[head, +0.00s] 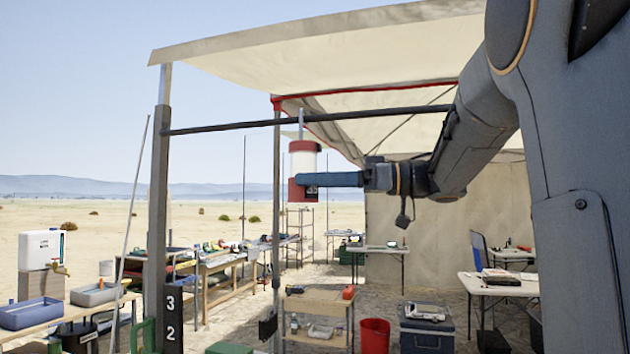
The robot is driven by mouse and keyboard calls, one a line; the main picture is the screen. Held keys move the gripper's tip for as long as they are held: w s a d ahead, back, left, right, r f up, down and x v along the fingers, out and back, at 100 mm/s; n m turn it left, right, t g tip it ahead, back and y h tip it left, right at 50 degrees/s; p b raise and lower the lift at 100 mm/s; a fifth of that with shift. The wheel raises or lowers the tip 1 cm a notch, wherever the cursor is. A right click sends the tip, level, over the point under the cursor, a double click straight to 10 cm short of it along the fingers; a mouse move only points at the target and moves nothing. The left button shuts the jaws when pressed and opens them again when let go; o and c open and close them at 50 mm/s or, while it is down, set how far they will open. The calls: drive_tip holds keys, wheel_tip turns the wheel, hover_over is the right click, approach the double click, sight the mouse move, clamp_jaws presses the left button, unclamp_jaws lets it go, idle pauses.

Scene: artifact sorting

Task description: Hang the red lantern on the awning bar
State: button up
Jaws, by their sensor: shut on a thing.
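The red lantern (303,163) has a white middle and red bands at its top and bottom. It is upright in the air, with a thin pale stem or hook rising from its top towards the dark awning bar (225,127). The stem's tip is near the bar's height; I cannot tell whether it touches or hangs on it. My gripper (314,181) reaches in from the right and is shut on the lantern's lower part. The fingertips are partly hidden against the lantern.
A wooden post (158,200) holds the bar's left end under the cream awning (330,50). Below stand a wooden cart (316,300), a red bin (375,335) and a dark cooler (427,330). Tables with trays line the left.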

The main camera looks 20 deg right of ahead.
drive_tip(key=o, duration=1.3)
drive_tip(key=shift+d, duration=0.1)
